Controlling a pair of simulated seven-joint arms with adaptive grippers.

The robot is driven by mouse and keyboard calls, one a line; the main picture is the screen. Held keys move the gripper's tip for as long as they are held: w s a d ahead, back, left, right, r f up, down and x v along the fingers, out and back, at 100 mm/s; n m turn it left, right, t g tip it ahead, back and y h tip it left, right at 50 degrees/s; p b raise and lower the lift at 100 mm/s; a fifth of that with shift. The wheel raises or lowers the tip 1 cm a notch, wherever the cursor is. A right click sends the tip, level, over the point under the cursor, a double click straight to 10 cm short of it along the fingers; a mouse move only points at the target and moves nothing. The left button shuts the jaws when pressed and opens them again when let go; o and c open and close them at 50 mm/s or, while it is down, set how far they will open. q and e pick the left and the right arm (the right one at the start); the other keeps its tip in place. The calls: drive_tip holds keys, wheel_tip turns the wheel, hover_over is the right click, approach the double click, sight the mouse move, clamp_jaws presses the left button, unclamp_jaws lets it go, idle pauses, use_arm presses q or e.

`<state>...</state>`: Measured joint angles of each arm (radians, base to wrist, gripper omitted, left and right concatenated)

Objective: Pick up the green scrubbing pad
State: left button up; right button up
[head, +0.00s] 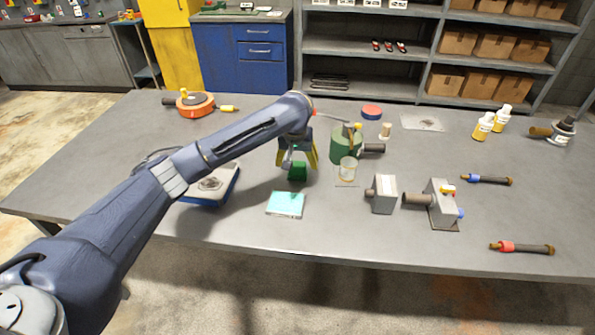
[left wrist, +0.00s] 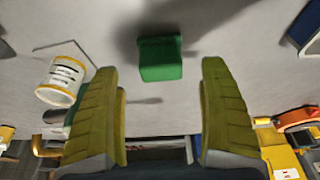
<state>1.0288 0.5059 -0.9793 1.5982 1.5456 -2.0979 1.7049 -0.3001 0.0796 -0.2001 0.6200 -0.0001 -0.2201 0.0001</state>
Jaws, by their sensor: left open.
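The green scrubbing pad (head: 297,171) is a small dark-green block on the grey table, near the middle in the head view. In the left wrist view the pad (left wrist: 161,58) lies beyond and between the open fingers, touching neither. My left gripper (head: 298,158) is open and empty, close above and behind the pad, with yellow-green fingers pointing down. The fingers also show large in the left wrist view (left wrist: 162,85). My right gripper is not in view.
Right of the pad stand a green cylinder (head: 345,147) and a small jar (head: 347,170). A light-blue cloth-like square (head: 286,204) lies in front, and a blue-and-white device (head: 212,187) at left. Grey metal blocks (head: 382,195) stand farther right. The front table strip is clear.

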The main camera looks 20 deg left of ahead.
sight(297, 164)
use_arm(q)
drive_tip(key=shift+x, duration=2.7)
drive_tip(key=shift+w, duration=0.1)
drive_tip(key=c, duration=1.3)
drive_tip(key=shift+r, duration=0.15)
wheel_tip(297, 164, up, 20)
